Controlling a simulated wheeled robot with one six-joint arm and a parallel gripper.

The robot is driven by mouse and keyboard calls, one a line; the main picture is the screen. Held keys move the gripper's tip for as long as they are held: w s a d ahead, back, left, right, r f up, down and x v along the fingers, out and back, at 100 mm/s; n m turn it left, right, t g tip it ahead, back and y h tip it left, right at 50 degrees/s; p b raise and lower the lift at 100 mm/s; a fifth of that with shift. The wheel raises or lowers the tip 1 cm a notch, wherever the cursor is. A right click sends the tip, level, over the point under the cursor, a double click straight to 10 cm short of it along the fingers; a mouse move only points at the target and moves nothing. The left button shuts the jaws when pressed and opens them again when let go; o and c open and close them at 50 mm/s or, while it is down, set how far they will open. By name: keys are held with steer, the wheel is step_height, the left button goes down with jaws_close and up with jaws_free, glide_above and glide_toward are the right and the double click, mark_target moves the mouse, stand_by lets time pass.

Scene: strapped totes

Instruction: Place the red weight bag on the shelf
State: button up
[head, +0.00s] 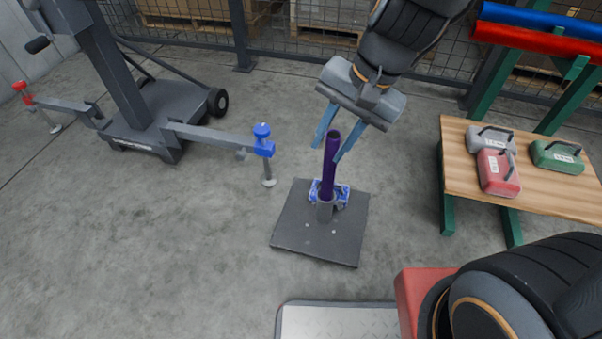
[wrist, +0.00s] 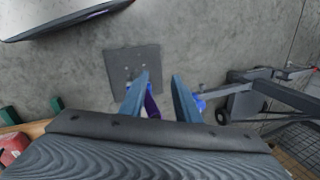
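The red weight bag (head: 498,173) lies on a light wooden board (head: 555,194) on green legs at the right of the head view. It has a dark handle and a white label. It touches or nearly touches a grey bag behind it. A red shape (wrist: 12,148) at the left edge of the wrist view looks like the same bag, partly cut off. My gripper (head: 335,150) is well left of the board. Its two blue fingers are apart, with a purple upright tube (head: 331,165) showing between them. I cannot tell whether they touch it. No other shelf is clear.
The tube stands in a holder on a dark square plate (head: 300,236). A grey bag (head: 490,138) and a green bag (head: 557,156) share the board. A dark wheeled stand (head: 160,115) with clamp arms is at left. Blue and red pipes are at upper right. Open floor lies left.

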steer(key=s+a+r+n+h, duration=0.2)
steer(key=s+a+n, duration=0.3)
steer(key=s+n, duration=0.5)
steer(key=shift+s+a+r+n+g, duration=0.15)
steer(key=shift+s+r+n+g, duration=0.15)
steer(key=shift+n, duration=0.5)
steer(key=shift+w, duration=0.1)
steer(key=d+r+m+p, duration=0.3)
steer(key=d+r+p, duration=0.7)
steer(key=r+p, duration=0.3)
steer(key=d+r+m+h+p, duration=0.1)
steer(key=d+r+m+p, duration=0.2)
steer(key=d+r+p, duration=0.7)
step_height(320, 180, up, 4)
steer(key=p, duration=0.8)
steer(key=shift+s+d+f+m, duration=0.2)
steer(key=shift+d+m, duration=0.1)
steer(key=shift+d, duration=0.1)
